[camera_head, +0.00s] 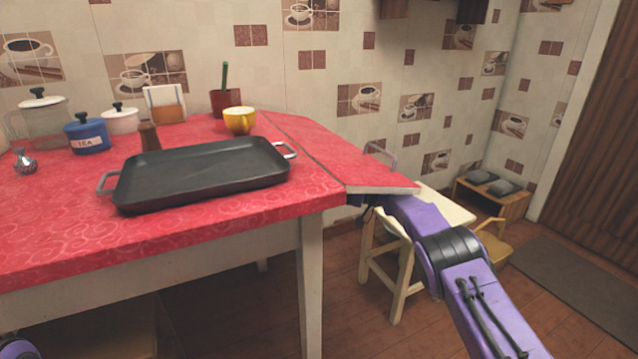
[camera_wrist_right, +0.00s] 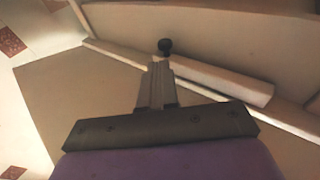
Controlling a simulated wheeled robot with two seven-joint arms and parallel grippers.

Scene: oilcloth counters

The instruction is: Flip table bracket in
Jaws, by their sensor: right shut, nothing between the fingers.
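The table (camera_head: 230,212) has a red oilcloth top and a hinged leaf (camera_head: 335,152) on its right side, which stands raised, roughly level with the top. My right arm reaches under the leaf's front corner, and the leaf hides most of the gripper in the head view. In the right wrist view my right gripper (camera_wrist_right: 156,82) is shut and empty beneath the table. A pale wooden bar (camera_wrist_right: 225,82), apparently the bracket, lies just beyond and right of the fingertips. Contact cannot be told.
A black tray (camera_head: 205,172) and a yellow cup (camera_head: 239,120) stand on the table. A pale stool (camera_head: 440,208) is beside my right arm, below the leaf. A low wooden rack (camera_head: 508,204) stands by the back wall. Open floor lies at the lower right.

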